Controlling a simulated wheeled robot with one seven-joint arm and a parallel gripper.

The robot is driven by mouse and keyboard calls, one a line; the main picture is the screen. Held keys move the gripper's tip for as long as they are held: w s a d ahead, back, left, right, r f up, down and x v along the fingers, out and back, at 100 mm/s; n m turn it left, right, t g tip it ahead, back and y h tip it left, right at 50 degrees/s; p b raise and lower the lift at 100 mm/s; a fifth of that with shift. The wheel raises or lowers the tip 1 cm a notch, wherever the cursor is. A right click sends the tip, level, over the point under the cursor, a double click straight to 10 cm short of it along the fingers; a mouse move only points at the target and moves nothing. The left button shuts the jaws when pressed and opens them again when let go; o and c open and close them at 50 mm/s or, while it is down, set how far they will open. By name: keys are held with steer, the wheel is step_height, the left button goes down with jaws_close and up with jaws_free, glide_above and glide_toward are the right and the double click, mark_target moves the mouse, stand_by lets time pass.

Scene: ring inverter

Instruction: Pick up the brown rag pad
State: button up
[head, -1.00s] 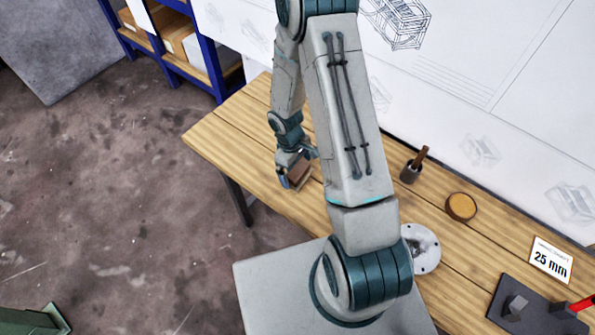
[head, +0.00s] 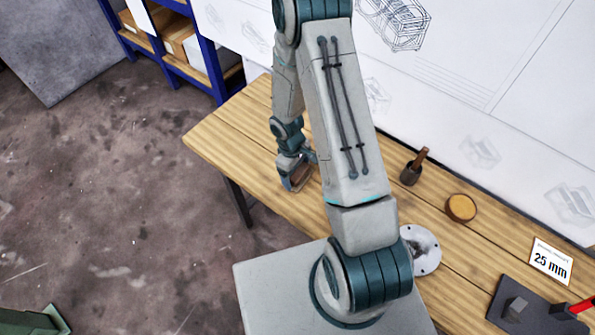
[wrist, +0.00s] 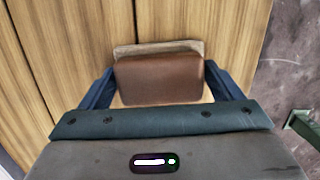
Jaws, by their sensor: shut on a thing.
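The brown rag pad (wrist: 158,80) is a rounded brown block with a paler tan layer along its far edge. In the wrist view it sits between the two blue fingers of my gripper (wrist: 160,72), which are shut on its left and right sides. In the head view my gripper (head: 296,181) is low over the left part of the wooden table, and only a little of the brown pad (head: 302,175) shows beside the fingers. I cannot tell whether the pad touches the table.
The wooden table (head: 235,130) is clear around my gripper. To the right are a dark pot with a brown handle (head: 411,172), a round amber tin (head: 461,207), a white metal disc (head: 425,250), a "25 mm" card (head: 551,261) and a dark plate (head: 505,295).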

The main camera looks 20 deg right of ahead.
mark_target(298, 170)
steer(key=shift+r, duration=0.65)
step_height(298, 170, up, 2)
steer(key=shift+r+b, duration=0.2)
steer(key=shift+b, duration=0.1)
steer(key=s+d+r, duration=0.7)
steer(key=s+d, duration=0.1)
steer(key=shift+d+b, duration=0.3)
steer(key=shift+d, duration=0.05)
